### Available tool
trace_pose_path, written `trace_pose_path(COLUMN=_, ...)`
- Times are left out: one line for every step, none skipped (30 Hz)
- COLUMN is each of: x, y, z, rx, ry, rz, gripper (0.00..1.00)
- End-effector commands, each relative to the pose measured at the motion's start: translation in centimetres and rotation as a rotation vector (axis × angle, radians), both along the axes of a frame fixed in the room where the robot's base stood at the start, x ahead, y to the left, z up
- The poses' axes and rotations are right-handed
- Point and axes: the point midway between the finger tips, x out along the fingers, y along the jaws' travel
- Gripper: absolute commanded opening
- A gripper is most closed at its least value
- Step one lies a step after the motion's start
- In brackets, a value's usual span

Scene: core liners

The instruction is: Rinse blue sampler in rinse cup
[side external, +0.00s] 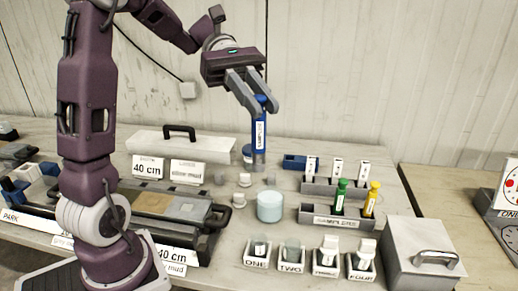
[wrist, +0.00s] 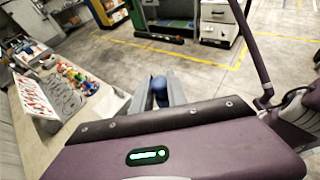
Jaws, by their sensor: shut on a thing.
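My gripper (side external: 258,103) is shut on the blue sampler (side external: 260,132) near its top and holds it upright in the air. The sampler has a white label and a grey lower end. In the wrist view its blue top (wrist: 159,86) shows between my fingers (wrist: 160,95). A pale, bluish cup (side external: 270,208), which looks like the rinse cup, stands on the table below. In the side view the sampler's lower end is above the cup and a little left of it, apart from it. The depth between them is hard to judge.
A rack (side external: 328,217) right of the cup holds a green sampler (side external: 340,196) and a yellow one (side external: 372,199). Several numbered jars stand in front, with jar ONE (side external: 258,253) leftmost. A grey box (side external: 420,258) is at right. Small white-topped pieces (side external: 242,190) stand left of the cup.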

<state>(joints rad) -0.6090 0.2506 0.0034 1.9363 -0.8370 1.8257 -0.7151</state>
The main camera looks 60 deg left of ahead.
Motion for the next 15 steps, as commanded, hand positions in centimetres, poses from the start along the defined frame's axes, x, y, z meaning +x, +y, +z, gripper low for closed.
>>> trace_pose_path(x=0.0, y=0.0, z=0.9, rx=0.002, ry=-0.003, rz=0.000, gripper=0.00)
trace_pose_path(x=0.1, y=0.0, z=1.4, rx=0.001, ry=-0.005, rz=0.000, gripper=0.00)
trace_pose_path(x=0.1, y=0.0, z=1.9, rx=0.000, ry=-0.002, rz=0.000, gripper=0.00)
trace_pose_path(x=0.1, y=0.0, z=2.1, rx=0.000, ry=-0.002, rz=0.001, gripper=0.00)
trace_pose_path(x=0.2, y=0.1, z=2.3, rx=0.000, ry=-0.001, rz=0.006, gripper=0.00)
trace_pose_path(x=0.6, y=0.3, z=2.2, rx=-0.001, ry=0.000, rz=0.017, gripper=0.00)
trace_pose_path(x=1.0, y=0.5, z=2.0, rx=-0.002, ry=0.002, rz=0.032, gripper=0.00)
trace_pose_path(x=1.6, y=0.9, z=1.6, rx=-0.003, ry=0.003, rz=0.053, gripper=0.00)
trace_pose_path(x=2.5, y=1.4, z=0.8, rx=-0.004, ry=0.005, rz=0.087, gripper=0.00)
trace_pose_path(x=3.3, y=2.0, z=0.0, rx=-0.005, ry=0.007, rz=0.117, gripper=0.00)
trace_pose_path(x=4.2, y=2.6, z=-0.9, rx=-0.006, ry=0.007, rz=0.152, gripper=0.00)
trace_pose_path(x=5.3, y=3.5, z=-2.2, rx=-0.004, ry=0.009, rz=0.202, gripper=0.00)
trace_pose_path(x=6.2, y=4.2, z=-3.2, rx=-0.005, ry=0.009, rz=0.238, gripper=0.00)
trace_pose_path(x=6.9, y=4.9, z=-4.3, rx=-0.005, ry=0.011, rz=0.275, gripper=0.00)
trace_pose_path(x=7.8, y=5.9, z=-5.7, rx=-0.005, ry=0.010, rz=0.324, gripper=0.00)
